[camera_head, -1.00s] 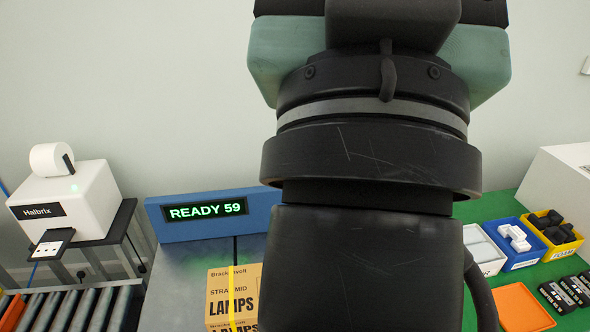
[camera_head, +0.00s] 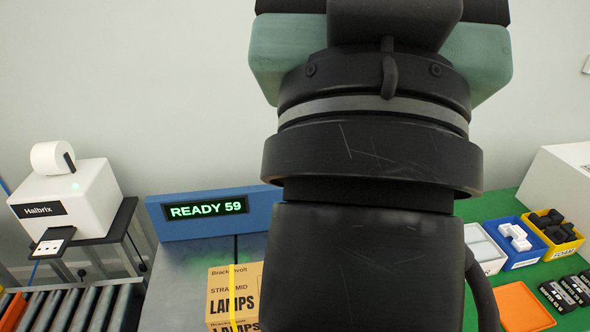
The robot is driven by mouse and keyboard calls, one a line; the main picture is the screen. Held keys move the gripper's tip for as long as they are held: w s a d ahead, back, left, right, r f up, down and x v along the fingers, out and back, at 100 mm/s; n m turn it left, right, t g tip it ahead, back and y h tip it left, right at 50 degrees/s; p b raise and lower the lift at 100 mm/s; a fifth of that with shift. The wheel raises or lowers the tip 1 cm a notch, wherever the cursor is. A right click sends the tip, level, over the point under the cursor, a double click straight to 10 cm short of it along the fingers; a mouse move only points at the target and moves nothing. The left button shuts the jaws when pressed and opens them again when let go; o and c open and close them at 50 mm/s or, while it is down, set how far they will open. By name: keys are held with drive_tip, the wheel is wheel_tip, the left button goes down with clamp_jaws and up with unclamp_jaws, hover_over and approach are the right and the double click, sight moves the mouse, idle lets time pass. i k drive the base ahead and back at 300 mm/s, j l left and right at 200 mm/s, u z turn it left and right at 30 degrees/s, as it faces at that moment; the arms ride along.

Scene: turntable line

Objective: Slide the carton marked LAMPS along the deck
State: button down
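The LAMPS carton (camera_head: 219,290) is a brown box with black print and a yellow strap down its face. It sits on the grey metal deck (camera_head: 176,290), low in the picture left of centre. My arm's dark links fill the middle of the view and cover the carton's right side. The carton's lower part runs to the bottom edge of the frame. My gripper is not in view, so whether it touches the carton cannot be seen.
A blue display (camera_head: 215,214) reading READY 59 stands behind the carton. A roller conveyor (camera_head: 75,308) and a white Halbrix printer (camera_head: 68,200) are at left. At right, a green surface holds small bins (camera_head: 517,243), an orange tray (camera_head: 522,306) and black packs (camera_head: 566,292).

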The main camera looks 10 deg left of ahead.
sight(234, 294)
drive_tip(key=i+j+u, duration=0.15)
drive_tip(key=i, duration=0.3)
drive_tip(key=i+j+u, duration=0.15)
drive_tip(key=i+j, duration=0.15)
drive_tip(key=i, duration=0.15)
drive_tip(key=i+j+u, duration=0.15)
drive_tip(key=i, duration=0.3)
